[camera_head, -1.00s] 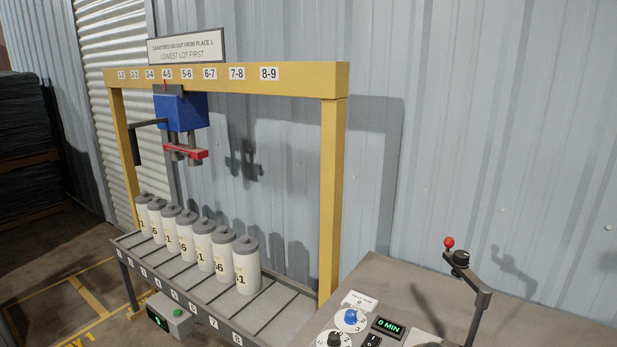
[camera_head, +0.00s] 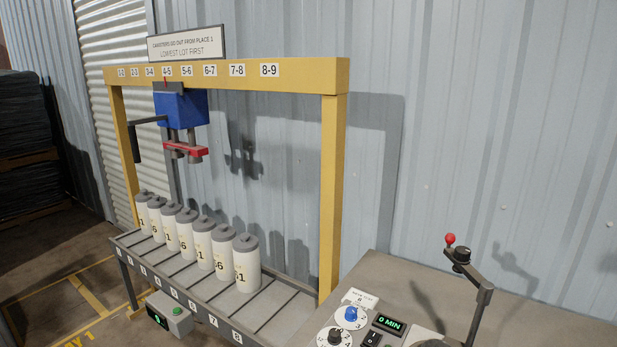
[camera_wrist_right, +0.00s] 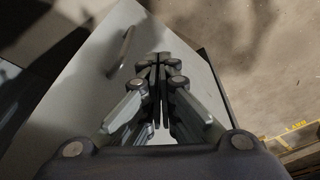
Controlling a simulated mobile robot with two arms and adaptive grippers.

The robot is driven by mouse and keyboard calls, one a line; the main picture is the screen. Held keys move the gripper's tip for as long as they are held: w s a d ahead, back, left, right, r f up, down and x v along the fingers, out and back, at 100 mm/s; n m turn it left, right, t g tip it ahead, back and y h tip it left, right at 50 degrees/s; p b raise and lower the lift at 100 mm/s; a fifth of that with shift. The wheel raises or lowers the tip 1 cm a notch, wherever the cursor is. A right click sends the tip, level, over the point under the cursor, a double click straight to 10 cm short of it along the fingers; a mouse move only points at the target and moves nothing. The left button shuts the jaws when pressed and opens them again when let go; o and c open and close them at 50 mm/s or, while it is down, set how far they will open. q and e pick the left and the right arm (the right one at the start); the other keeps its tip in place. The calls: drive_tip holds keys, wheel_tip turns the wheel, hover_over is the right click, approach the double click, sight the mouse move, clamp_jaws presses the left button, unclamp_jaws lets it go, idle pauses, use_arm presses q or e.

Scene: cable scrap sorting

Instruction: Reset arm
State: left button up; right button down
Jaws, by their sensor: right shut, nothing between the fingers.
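My right gripper (camera_wrist_right: 158,90) shows in the right wrist view, its fingers closed together with nothing between them. It is over a light grey panel or tabletop (camera_wrist_right: 105,60); I cannot tell its height above it. Neither gripper shows in the head view, and the left gripper is in no frame.
A yellow gantry (camera_head: 333,190) carries a blue lifting head (camera_head: 182,110) with a red bar (camera_head: 184,150). Several white canisters (camera_head: 246,270) stand on a slotted rack (camera_head: 275,322). A console (camera_head: 385,290) with dials and a red-knobbed crank (camera_head: 467,262) stands at lower right.

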drive_tip(key=s+d+f+b, duration=0.1)
drive_tip(key=s+f, duration=0.3)
drive_tip(key=f, duration=0.5)
drive_tip(key=s+f, duration=0.4)
drive_tip(key=f, duration=0.4)
drive_tip(key=s+d+f+g, duration=0.1)
drive_tip(key=s+d+f, duration=0.1)
drive_tip(key=s+f, duration=0.6)
drive_tip(key=s+b, duration=0.1)
drive_tip(key=s, duration=0.2)
drive_tip(key=shift+s+d+f+g, duration=0.15)
drive_tip(key=shift+d+f+g, duration=0.05)
drive_tip(key=shift+f+g, duration=0.1)
